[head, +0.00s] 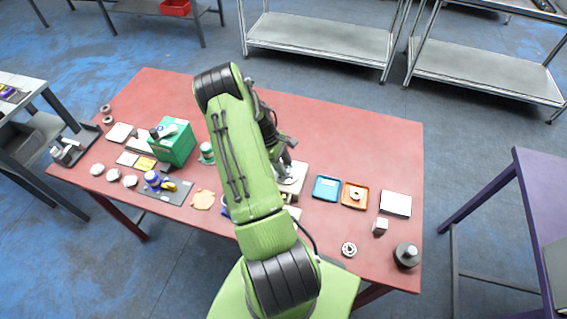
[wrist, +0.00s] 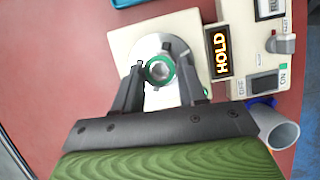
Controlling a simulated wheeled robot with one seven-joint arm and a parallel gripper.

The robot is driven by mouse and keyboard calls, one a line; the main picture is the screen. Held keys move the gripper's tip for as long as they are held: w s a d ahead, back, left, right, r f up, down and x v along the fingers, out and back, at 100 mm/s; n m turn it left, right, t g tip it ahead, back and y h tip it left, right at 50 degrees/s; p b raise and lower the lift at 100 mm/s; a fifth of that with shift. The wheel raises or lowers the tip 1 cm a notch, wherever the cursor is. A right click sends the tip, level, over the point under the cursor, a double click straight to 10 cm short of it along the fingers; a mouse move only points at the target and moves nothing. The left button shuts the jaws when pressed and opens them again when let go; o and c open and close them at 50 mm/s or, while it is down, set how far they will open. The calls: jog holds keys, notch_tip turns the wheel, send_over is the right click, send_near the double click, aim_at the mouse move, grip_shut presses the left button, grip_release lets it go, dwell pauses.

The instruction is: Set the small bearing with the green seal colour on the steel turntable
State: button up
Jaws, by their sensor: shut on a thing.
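A small bearing with a green seal ring (wrist: 160,71) sits between the fingertips of my gripper (wrist: 159,66) in the wrist view. My gripper is shut on it. Behind it lies the round steel turntable (wrist: 153,101) of a cream device with a lit HOLD display (wrist: 221,53). The bearing is over the disc; I cannot tell whether it touches it. In the head view the device (head: 297,178) shows partly behind my arm, and the bearing is hidden.
Right of the device on the red table (head: 330,130) are a blue tray (head: 327,188), an orange tray (head: 361,204) holding a ring, a white box (head: 396,204), a loose bearing (head: 349,249) and a dark round object (head: 407,255). A green box (head: 178,150) stands left. The table's back is clear.

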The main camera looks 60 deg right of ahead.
jog(key=shift+w+f, duration=0.1)
jog(key=shift+f, duration=0.05)
jog(key=shift+f+b, duration=0.55)
jog(key=shift+b, duration=0.05)
jog(key=o, duration=0.9)
jog(key=shift+o, duration=1.3)
jog(key=shift+a, duration=0.15)
